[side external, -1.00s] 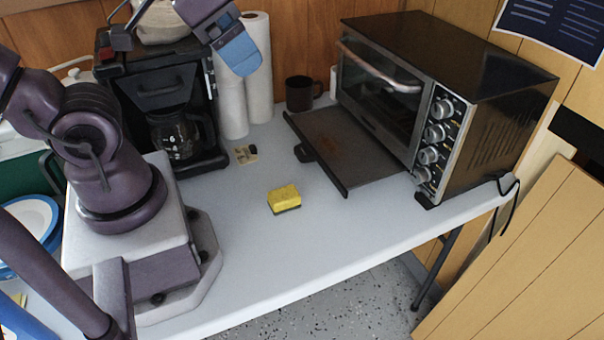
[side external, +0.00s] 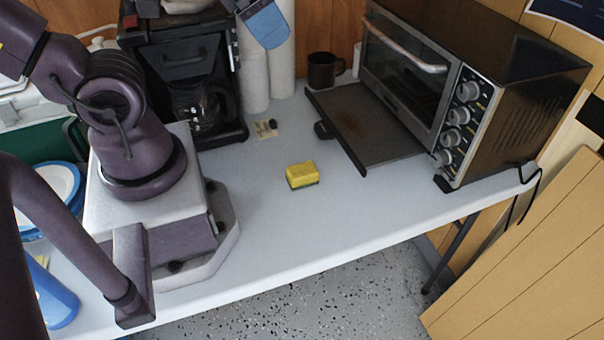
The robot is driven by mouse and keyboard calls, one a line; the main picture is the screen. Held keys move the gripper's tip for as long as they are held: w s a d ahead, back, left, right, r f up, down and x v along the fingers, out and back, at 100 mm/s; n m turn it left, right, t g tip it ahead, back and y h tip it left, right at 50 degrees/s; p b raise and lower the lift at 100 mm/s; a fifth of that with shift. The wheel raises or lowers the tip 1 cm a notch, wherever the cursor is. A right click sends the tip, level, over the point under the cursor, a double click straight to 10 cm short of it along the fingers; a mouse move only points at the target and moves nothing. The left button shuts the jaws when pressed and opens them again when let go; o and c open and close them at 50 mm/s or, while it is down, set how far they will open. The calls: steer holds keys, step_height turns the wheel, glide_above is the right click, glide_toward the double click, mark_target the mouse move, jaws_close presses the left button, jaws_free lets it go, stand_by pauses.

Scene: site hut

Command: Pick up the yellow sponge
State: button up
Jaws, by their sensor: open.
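The yellow sponge (side external: 301,174) lies on the white table near its middle, with a darker green layer along its underside. Nothing touches it. My gripper (side external: 265,22) is at the top edge of the picture, raised in front of the paper rolls, with a blue fingertip showing. It is open and well away from the sponge, up and to the left of it in the picture. Much of the gripper is cut off by the frame's top edge.
A dark mug (side external: 322,71), white paper rolls (side external: 252,75) and a coffee maker (side external: 185,65) stand behind. The table around the sponge is clear.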

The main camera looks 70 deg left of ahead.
steer(key=shift+d, duration=0.1)
steer(key=n+g, duration=0.6)
steer(key=n, duration=1.2)
glide_toward(302, 169)
step_height(302, 169, down, 6)
steer(key=shift+r, duration=0.15)
steer(key=f, duration=0.3)
steer(key=shift+s+f, duration=0.2)
steer(key=shift+f, duration=0.9)
